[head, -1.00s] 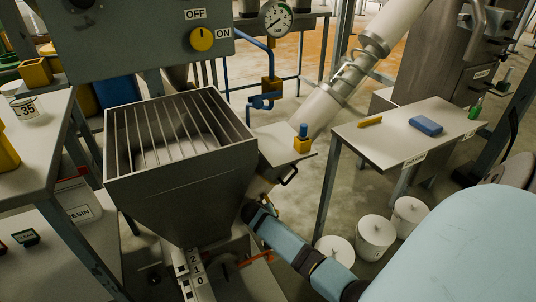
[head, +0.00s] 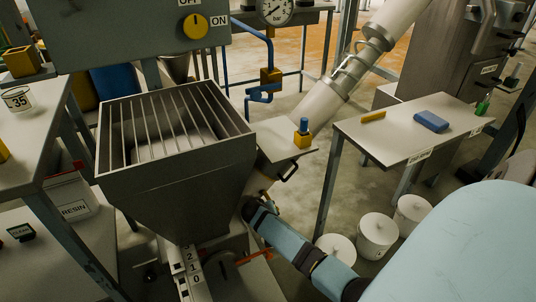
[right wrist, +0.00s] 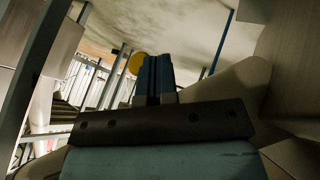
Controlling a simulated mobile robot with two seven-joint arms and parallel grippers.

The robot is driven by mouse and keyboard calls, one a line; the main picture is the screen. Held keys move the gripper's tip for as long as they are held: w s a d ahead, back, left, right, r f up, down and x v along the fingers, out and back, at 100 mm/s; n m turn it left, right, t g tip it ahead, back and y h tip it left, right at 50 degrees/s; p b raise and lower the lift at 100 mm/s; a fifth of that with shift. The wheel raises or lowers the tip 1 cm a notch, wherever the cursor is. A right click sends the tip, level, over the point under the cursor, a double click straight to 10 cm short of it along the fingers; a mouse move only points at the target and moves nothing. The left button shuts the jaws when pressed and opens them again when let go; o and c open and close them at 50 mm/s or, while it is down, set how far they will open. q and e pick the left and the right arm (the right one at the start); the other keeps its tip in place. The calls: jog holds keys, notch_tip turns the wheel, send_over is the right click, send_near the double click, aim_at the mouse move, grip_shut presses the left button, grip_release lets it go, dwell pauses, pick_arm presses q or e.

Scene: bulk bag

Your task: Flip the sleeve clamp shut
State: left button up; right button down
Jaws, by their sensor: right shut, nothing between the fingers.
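I cannot surely identify the sleeve clamp. An orange-red lever (head: 253,257) shows low beside the base under the grey hopper (head: 185,180), in the head view. My right arm reaches in from the right, and my right gripper (head: 249,208) is at the hopper's lower right side, its tips partly hidden there. In the right wrist view my right gripper (right wrist: 154,72) has its blue fingers together, with nothing visible held. The lever is below the gripper in the picture, apart from it. My left gripper is not in view.
A slatted grate covers the hopper's top. A side table (head: 405,130) with a blue block (head: 431,121) stands at right, with white lidded buckets (head: 375,232) below. A slanted pale pipe (head: 345,80) runs behind. A bench (head: 40,130) stands at left.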

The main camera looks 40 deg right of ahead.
jog(key=shift+d+h, duration=0.3)
jog(key=shift+h, duration=0.1)
jog(key=s+d+r+n+g+h, duration=0.1)
jog(key=s+d+r+n+h, duration=0.1)
jog(key=d+r+h, duration=0.2)
jog(key=d+h, duration=0.2)
jog(key=h, duration=0.2)
jog(key=shift+n, duration=0.3)
dwell(0.4)
jog(key=shift+d+r, duration=0.15)
jog(key=shift+r, duration=0.1)
dwell(0.5)
